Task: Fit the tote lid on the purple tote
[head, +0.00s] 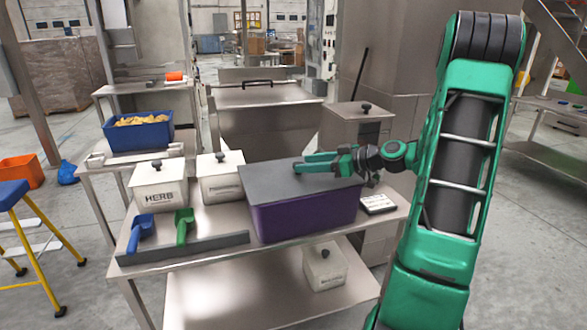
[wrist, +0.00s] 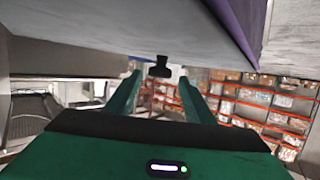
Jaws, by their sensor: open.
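The purple tote (head: 300,217) stands on the upper shelf of the steel table in the head view. A flat dark grey lid (head: 268,181) lies over its top; I cannot tell whether it is fully seated. My gripper (head: 312,163) is just above the lid's far right part, with open fingers pointing left. In the wrist view, a dark T-shaped knob (wrist: 160,67) shows near and between the open fingertips (wrist: 160,83), on a grey surface that appears to be the lid (wrist: 95,50). The tote's purple side (wrist: 238,22) shows at upper right. The gripper hides the knob in the head view.
Two white lidded tubs (head: 158,186) (head: 221,180), a blue scoop (head: 140,231) and a green scoop (head: 183,229) stand left of the tote. Another tub (head: 325,268) is below. A knobbed steel bin (head: 355,130) stands behind.

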